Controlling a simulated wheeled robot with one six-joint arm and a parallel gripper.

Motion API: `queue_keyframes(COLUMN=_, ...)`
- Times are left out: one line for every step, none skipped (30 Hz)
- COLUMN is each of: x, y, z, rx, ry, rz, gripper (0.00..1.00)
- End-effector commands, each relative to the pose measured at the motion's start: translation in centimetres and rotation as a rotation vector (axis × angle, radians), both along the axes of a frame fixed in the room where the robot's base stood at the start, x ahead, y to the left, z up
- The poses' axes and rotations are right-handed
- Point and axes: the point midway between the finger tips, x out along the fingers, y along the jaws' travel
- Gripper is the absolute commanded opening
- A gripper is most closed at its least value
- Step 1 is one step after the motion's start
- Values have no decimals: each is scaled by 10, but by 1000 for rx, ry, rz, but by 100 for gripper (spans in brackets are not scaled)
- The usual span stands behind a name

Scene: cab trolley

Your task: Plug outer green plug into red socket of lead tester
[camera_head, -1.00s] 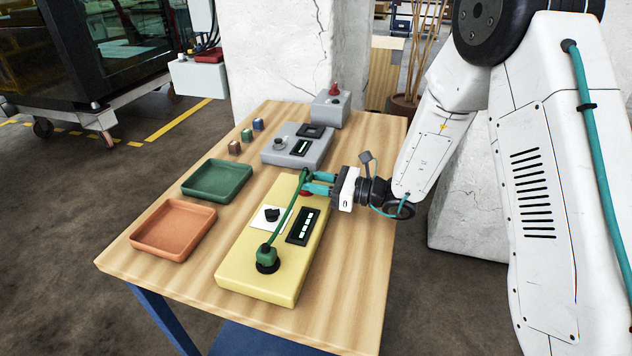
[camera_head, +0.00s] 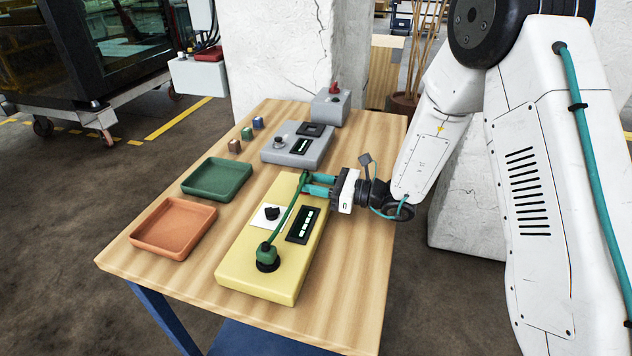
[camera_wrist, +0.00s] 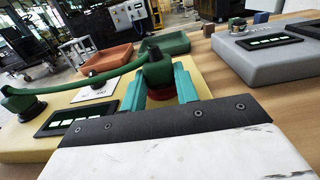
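The yellow lead tester (camera_head: 255,287) lies on the wooden table. A green lead arches over it from the near green plug (camera_head: 265,252), which sits in a black socket, to the outer green plug (camera_head: 304,177) at the far end. My gripper (camera_head: 308,184) is shut on the outer plug from the right. In the wrist view the outer plug (camera_wrist: 156,72) stands upright between my teal fingers. The red socket (camera_wrist: 163,93) shows directly below it, partly hidden by the fingers. The plug looks to be on or in the socket; the depth is hard to tell.
A black knob on a white plate (camera_head: 270,213) and a display (camera_head: 303,226) are on the tester. A grey device (camera_head: 288,155) stands behind it. A green tray (camera_head: 217,180) and an orange tray (camera_head: 173,229) lie left. Small blocks (camera_head: 247,134) stand behind the trays.

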Motion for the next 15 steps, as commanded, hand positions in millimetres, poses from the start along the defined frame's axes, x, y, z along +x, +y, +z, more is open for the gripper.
queue_keyframes(x=0, y=0, z=0, rx=0, ry=0, rz=0, gripper=41)
queue_keyframes(x=0, y=0, z=0, rx=0, ry=0, rz=0, gripper=50)
queue_keyframes(x=0, y=0, z=0, rx=0, ry=0, rz=0, gripper=55)
queue_keyframes(x=0, y=0, z=0, rx=0, ry=0, rz=0, gripper=55)
queue_keyframes(x=0, y=0, z=0, rx=0, ry=0, rz=0, gripper=55)
queue_keyframes(x=0, y=0, z=0, rx=0, ry=0, rz=0, gripper=55)
queue_keyframes(x=0, y=0, z=0, rx=0, ry=0, rz=0, gripper=55)
queue_keyframes(x=0, y=0, z=0, rx=0, ry=0, rz=0, gripper=55)
queue_keyframes(x=0, y=0, z=0, rx=0, ry=0, rz=0, gripper=55)
queue_keyframes(x=0, y=0, z=0, rx=0, ry=0, rz=0, gripper=55)
queue_keyframes(x=0, y=-1, z=0, rx=0, ry=0, rz=0, gripper=55)
queue_keyframes(x=-1, y=-2, z=0, rx=0, ry=0, rz=-1, gripper=55)
queue_keyframes(x=-1, y=-4, z=0, rx=-1, ry=0, rz=-2, gripper=55)
queue_keyframes(x=-2, y=-7, z=0, rx=-1, ry=0, rz=-2, gripper=55)
queue_keyframes(x=-4, y=-12, z=0, rx=-1, ry=0, rz=-2, gripper=55)
